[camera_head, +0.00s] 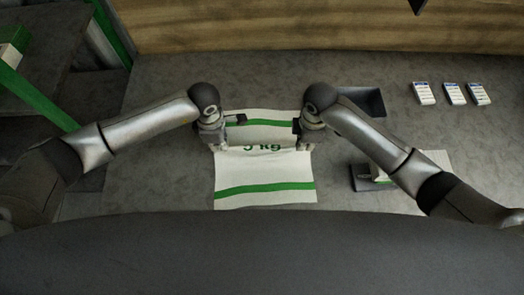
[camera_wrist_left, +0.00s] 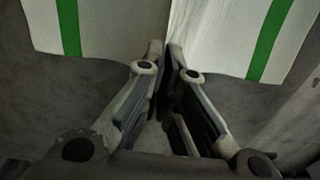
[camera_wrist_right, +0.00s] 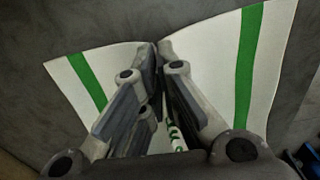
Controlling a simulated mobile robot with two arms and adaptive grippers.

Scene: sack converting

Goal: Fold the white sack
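The white sack (camera_head: 265,170) lies on the grey table in the head view, with a green band near its top and bottom ends and green lettering across its middle. The lettering is partly cut off by a raised crease between my grippers. My left gripper (camera_head: 219,143) is at the sack's left edge, about mid-length; its fingertips (camera_wrist_left: 168,48) are together on the sack (camera_wrist_left: 225,35), which creases there. My right gripper (camera_head: 306,143) is at the right edge; its fingertips (camera_wrist_right: 158,48) pinch the sack (camera_wrist_right: 205,50) the same way.
A dark open tray (camera_head: 362,101) stands behind my right arm. Another dark holder (camera_head: 362,178) with a white item is partly hidden by that arm. Several small white-and-blue packs (camera_head: 453,93) lie at the back right. The table left of the sack is clear.

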